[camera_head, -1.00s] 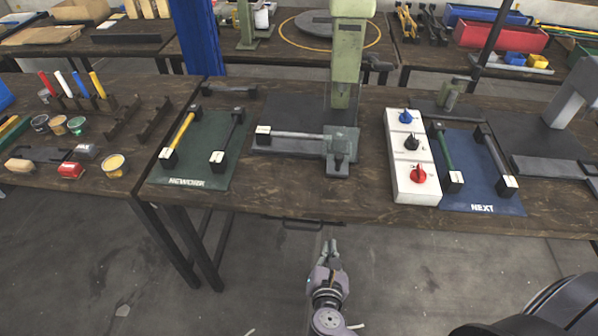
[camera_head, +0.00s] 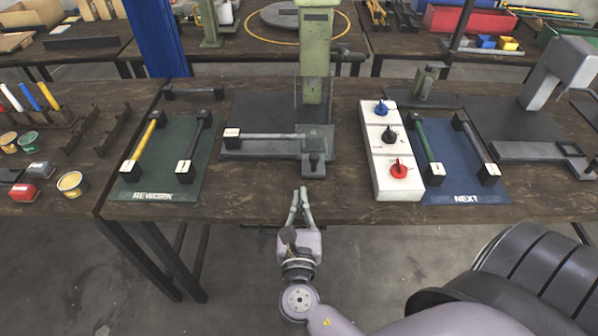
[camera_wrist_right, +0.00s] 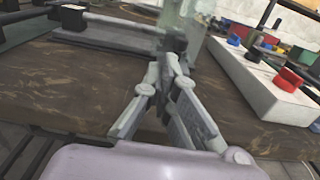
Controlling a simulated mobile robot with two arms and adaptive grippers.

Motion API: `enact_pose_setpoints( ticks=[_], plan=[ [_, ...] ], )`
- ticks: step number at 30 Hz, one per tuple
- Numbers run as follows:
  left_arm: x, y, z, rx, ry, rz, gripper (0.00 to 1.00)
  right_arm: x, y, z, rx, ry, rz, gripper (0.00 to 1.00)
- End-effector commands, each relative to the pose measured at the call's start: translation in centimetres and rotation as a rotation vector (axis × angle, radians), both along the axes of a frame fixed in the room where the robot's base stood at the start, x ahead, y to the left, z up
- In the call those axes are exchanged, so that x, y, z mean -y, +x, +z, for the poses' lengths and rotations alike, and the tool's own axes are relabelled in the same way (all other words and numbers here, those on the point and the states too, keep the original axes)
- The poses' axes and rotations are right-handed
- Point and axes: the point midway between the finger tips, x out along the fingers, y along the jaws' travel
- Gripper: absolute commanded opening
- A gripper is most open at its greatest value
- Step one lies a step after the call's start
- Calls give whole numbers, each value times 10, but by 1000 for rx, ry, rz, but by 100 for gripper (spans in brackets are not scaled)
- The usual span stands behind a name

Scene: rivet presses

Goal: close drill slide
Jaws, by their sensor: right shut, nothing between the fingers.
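The green drill press (camera_head: 314,60) stands at the middle of the workbench. Its grey slide (camera_head: 315,140), with a small dark knob block (camera_head: 313,163) at the front, lies at the foot of the press; a clear guard seems to stand over it. A bar with a white-labelled end block (camera_head: 232,137) lies to its left. My right gripper (camera_head: 302,191) is shut and empty, just in front of the knob block, apparently apart from it. In the right wrist view its fingertips (camera_wrist_right: 171,62) meet below the dark knob, which they partly cover. My left gripper is out of view.
A white control box (camera_head: 391,150) with blue, black and red knobs stands right of the press, beside the blue NEXT mat (camera_head: 462,186). The green REWORK mat (camera_head: 165,183) with bars lies left. The bench front between mat and box is clear.

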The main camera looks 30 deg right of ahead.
Motion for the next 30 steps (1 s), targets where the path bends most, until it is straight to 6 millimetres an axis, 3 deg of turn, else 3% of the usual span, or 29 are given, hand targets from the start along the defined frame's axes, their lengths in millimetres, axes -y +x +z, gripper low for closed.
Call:
enact_pose_setpoints(
  ticks=[10, 18, 30],
  plan=[
    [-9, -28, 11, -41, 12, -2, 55, 36, 59, 3, 2, -2, -1, 0],
    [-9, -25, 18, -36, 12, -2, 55, 61, 99, 2, 1, -1, -1, 0],
    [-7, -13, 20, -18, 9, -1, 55, 69, 113, -1, 0, 1, 0, 0]
  ],
)
